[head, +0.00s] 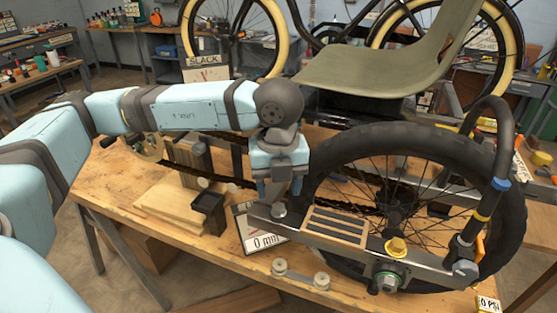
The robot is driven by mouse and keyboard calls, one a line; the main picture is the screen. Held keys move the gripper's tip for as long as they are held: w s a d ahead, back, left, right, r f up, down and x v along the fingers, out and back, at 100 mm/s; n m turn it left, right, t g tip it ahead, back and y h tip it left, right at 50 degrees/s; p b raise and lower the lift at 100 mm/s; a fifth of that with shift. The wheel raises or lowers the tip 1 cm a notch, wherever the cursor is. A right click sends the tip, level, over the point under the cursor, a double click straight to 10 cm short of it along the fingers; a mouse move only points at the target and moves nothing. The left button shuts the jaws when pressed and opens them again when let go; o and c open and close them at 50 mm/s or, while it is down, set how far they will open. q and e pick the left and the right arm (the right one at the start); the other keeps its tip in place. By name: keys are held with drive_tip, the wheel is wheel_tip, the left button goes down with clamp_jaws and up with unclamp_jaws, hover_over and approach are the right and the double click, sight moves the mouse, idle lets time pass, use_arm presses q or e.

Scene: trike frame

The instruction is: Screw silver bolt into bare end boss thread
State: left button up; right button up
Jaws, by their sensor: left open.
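My left gripper (281,188) points down, open, over the left end of the grey metal bar (350,241) that runs in front of the black wheel. A silver round-headed piece, which looks like the silver bolt (279,210), stands at that bar end just below and between the fingertips. I see a small gap, and no contact shows. The boss thread under it is hidden, so I cannot tell how deep it sits.
The wheel (505,230) and a black hose (492,190) fill the right side. A plate with silver cylinders (300,275) lies in front. The table's left front is clear.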

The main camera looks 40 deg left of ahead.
sight(279, 206)
use_arm(q)
drive_tip(key=shift+f, duration=2.5)
